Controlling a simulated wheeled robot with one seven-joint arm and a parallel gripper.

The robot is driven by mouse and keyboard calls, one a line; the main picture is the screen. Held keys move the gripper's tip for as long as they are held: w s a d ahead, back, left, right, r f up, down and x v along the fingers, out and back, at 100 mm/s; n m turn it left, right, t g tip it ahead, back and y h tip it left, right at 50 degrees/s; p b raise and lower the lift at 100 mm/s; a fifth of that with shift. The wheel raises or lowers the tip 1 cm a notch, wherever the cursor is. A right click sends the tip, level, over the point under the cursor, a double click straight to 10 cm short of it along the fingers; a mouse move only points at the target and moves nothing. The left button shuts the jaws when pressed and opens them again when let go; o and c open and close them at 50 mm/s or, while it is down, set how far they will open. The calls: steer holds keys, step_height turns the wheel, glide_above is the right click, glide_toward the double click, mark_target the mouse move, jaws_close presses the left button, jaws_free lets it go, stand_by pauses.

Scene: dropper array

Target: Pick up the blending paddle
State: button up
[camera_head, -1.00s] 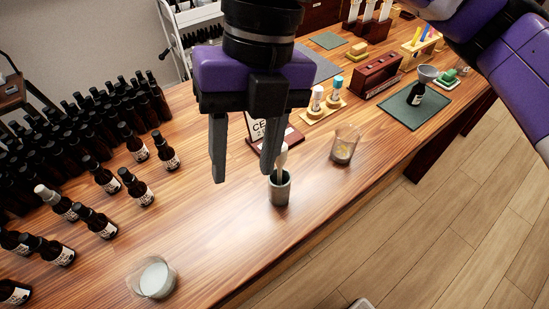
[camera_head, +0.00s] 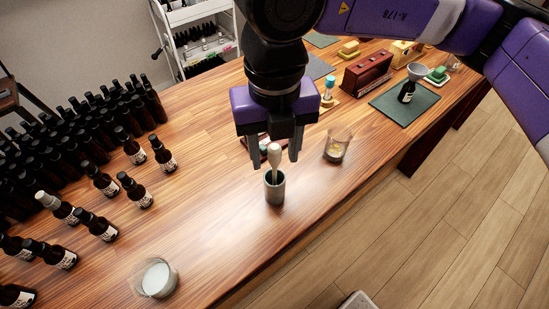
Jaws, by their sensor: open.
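The blending paddle (camera_head: 275,160) has a pale rounded top end and stands nearly upright in a small grey-green cup (camera_head: 274,191) on the wooden table. Its lower part is hidden inside the cup. My gripper (camera_head: 275,164) is open and points down, with its two dark fingers apart. In the picture the paddle's top shows between the fingertips. The fingers do not visibly touch it, and I cannot tell the exact depth between them.
A glass beaker (camera_head: 337,146) stands right of the cup. Another beaker with white contents (camera_head: 156,278) is at the front left. Many dark bottles (camera_head: 75,145) crowd the left side. A green mat (camera_head: 404,104) lies at the back right. The wooden table (camera_head: 200,215) is clear left of the cup.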

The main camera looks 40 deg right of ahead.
steer(key=shift+f, duration=0.25)
jaws_close()
steer(key=shift+r, duration=0.1)
